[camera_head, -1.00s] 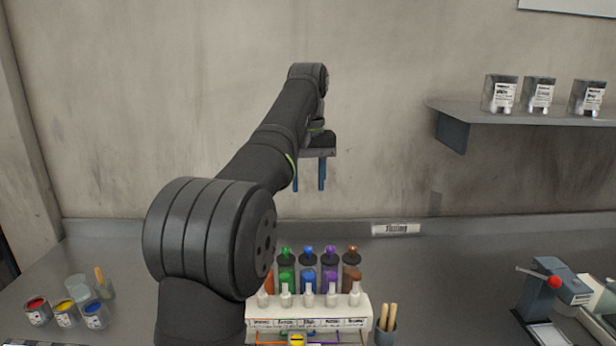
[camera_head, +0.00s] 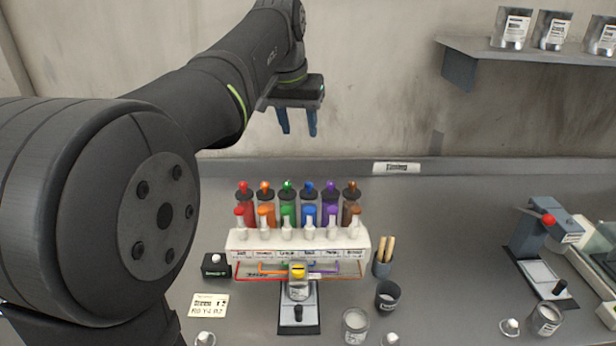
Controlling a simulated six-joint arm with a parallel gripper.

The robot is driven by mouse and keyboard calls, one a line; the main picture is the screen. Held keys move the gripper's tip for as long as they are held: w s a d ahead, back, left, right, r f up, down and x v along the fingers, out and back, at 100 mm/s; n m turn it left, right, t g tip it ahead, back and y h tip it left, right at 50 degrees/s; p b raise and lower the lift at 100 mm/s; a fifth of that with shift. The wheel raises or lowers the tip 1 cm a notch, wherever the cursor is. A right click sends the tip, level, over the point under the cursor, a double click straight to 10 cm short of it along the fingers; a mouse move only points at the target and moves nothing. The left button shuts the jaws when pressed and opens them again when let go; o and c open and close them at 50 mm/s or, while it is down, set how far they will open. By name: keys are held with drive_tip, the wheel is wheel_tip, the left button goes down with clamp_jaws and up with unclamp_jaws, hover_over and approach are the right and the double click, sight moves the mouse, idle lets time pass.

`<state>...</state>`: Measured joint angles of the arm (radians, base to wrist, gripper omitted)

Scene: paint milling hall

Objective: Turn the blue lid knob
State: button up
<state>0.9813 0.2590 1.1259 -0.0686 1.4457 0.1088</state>
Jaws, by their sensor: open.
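The blue lid knob (camera_head: 309,186) tops a blue-filled cylinder (camera_head: 309,213) in a row of coloured cylinders behind a white rack. Its neighbours are a green knob (camera_head: 287,186) on the left and a purple knob (camera_head: 331,186) on the right. My gripper (camera_head: 298,132) hangs above and, in the picture, slightly left of the blue knob, with its two blue fingers pointing down. The fingers are apart with nothing between them and touch no knob. The lower part of the blue cylinder is hidden by the white rack and its nozzles.
The white rack (camera_head: 300,243) carries a row of white nozzles and labels. A yellow-topped jar (camera_head: 299,282) stands before it. A cup with wooden sticks (camera_head: 382,264) is to the right, near a dark cup (camera_head: 388,295). A wall shelf (camera_head: 470,60) holds tins at upper right.

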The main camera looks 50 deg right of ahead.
drive_tip(key=a, duration=0.1)
drive_tip(key=m, duration=0.1)
approach(309, 183)
drive_tip(key=shift+t+h, duration=0.3)
drive_tip(key=shift+h, duration=0.1)
drive_tip(key=x, duration=0.8)
drive_tip(key=shift+s+a+f, duration=0.2)
drive_tip(key=shift+f, duration=0.35)
clamp_jaws()
